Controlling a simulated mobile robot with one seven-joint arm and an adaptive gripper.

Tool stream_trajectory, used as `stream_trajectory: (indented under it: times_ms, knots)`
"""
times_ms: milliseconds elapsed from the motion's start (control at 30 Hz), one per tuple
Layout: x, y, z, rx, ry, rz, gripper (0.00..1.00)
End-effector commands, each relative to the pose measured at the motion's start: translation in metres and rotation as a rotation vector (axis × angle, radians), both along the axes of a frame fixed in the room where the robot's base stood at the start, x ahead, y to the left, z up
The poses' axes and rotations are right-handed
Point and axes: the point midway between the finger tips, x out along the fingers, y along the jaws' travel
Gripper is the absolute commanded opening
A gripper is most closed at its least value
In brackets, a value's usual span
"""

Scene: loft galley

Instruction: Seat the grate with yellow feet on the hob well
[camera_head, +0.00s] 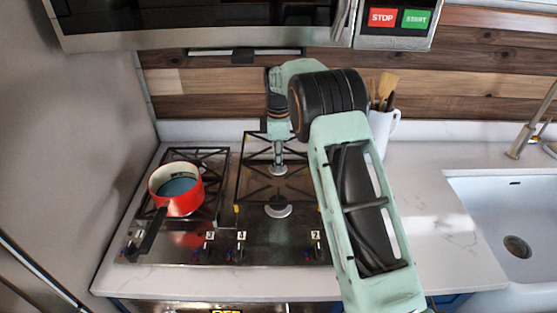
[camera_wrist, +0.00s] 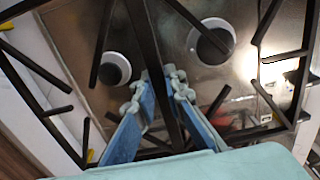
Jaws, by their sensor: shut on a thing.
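The black grate with yellow feet (camera_head: 240,176) is over the right-hand hob well (camera_head: 255,195), around two round burners. A yellow foot shows at its front left corner; its right side is partly hidden by my arm. My gripper (camera_head: 278,167) points down at the grate's middle. In the wrist view, my gripper (camera_wrist: 160,88) is shut on a dark middle bar of the grate (camera_wrist: 167,65). The burners show beyond the bars. I cannot tell whether the feet touch the hob or hang slightly above it.
A red pot (camera_head: 184,203) with a dark handle stands on the left grate (camera_head: 208,160). Knobs line the hob's front. A white utensil jug (camera_head: 385,128) stands behind my arm. The microwave (camera_head: 200,25) overhangs the hob. Clear counter (camera_head: 430,215) lies right, before the sink (camera_head: 500,205).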

Motion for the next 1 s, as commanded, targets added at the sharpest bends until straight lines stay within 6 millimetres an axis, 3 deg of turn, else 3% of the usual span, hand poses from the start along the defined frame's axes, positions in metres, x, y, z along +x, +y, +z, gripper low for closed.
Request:
stream_trajectory:
  times_ms: [633,1000]
  knots:
    - [0.0,0.0,-0.052,0.001,-0.002,-0.003,0.0]
    - [0.0,0.0,-0.057,0.0,-0.003,-0.003,0.0]
